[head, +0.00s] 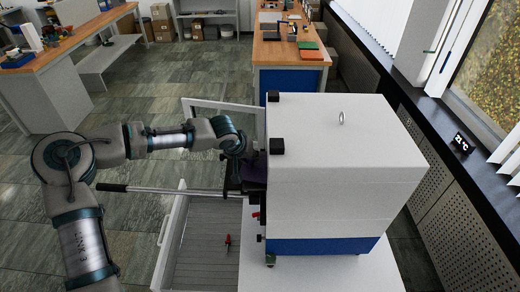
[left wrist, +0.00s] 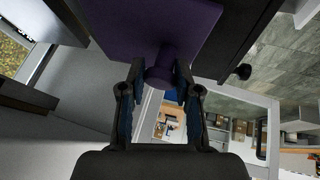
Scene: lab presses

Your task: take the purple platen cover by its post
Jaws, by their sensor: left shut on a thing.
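The purple platen cover (left wrist: 150,28) fills the top middle of the left wrist view, with its round purple post (left wrist: 161,68) pointing toward the camera. My left gripper (left wrist: 160,82) is shut on this post, one finger on each side. In the head view the cover (head: 257,167) shows as a small dark purple patch at the left side of the white press (head: 345,160). My left gripper (head: 237,172) is beside it there, its fingers mostly hidden. My right gripper is in neither view.
A long lever (head: 145,189) sticks out left from the press, below my left forearm. A pale-framed tray (head: 200,262) with a small red-handled item (head: 227,243) lies below. A wooden-topped bench (head: 290,53) stands behind. The floor at the left is open.

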